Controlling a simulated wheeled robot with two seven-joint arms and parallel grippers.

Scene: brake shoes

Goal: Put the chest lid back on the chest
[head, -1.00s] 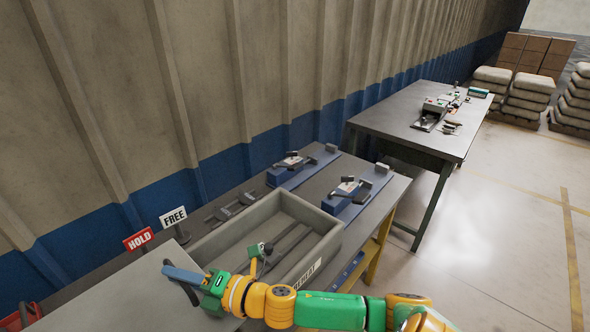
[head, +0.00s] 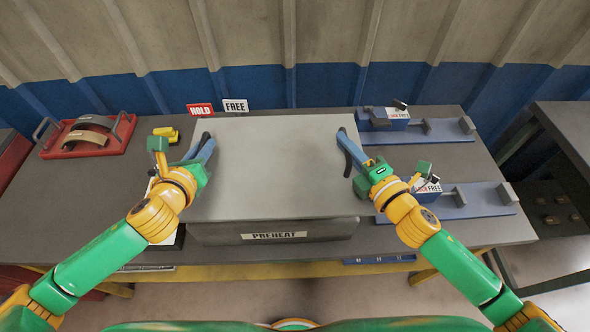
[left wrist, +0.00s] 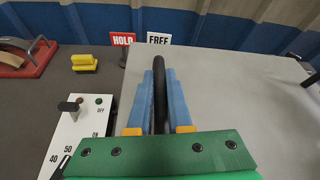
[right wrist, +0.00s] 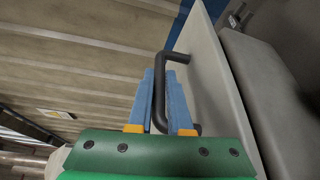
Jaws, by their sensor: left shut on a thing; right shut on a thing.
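The chest lid (head: 275,165) is a flat grey panel with a dark handle at each end. It lies over the grey chest (head: 215,232), whose front with the PREHEAT label shows below the lid's near edge. I cannot tell whether the lid rests on the rim or hovers just above it. My left gripper (head: 207,143) is shut on the left handle, which runs between its blue fingers in the left wrist view (left wrist: 160,90). My right gripper (head: 345,138) is shut on the right handle (right wrist: 160,85). The chest's inside is hidden.
HOLD (head: 200,110) and FREE (head: 236,106) signs stand behind the lid. A red tray (head: 88,150) with brake shoes and a yellow object (head: 166,134) are at left. Blue fixtures (head: 425,130) are at right. A white dial panel (left wrist: 80,135) is beside the left gripper.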

